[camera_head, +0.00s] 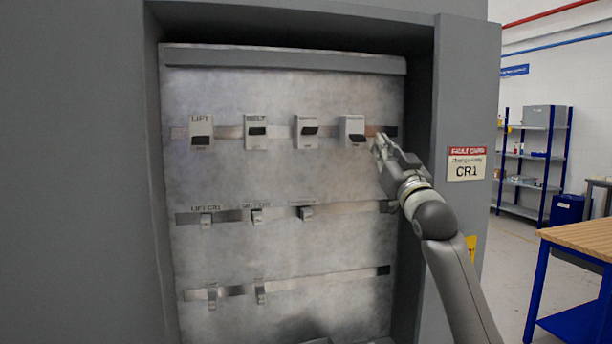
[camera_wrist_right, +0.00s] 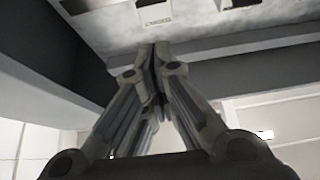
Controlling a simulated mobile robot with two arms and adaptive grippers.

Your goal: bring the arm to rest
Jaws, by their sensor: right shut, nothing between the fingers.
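My right gripper (camera_head: 380,145) is in the head view, at the right side of the open grey cabinet, just below and right of the rightmost top-row breaker (camera_head: 353,130). In the right wrist view the fingers of my right gripper (camera_wrist_right: 155,52) meet at their tips and hold nothing. I cannot tell whether the tips touch the panel. My right arm comes up from the lower right. My left gripper is not in view.
The metal panel (camera_head: 285,180) carries breakers labelled LIFT (camera_head: 201,132) and BELT (camera_head: 256,131), with lower rails of small clips. The cabinet's right frame bears a fault card (camera_head: 467,164). A wooden-topped table (camera_head: 585,238) and a blue shelf (camera_head: 530,155) stand at right.

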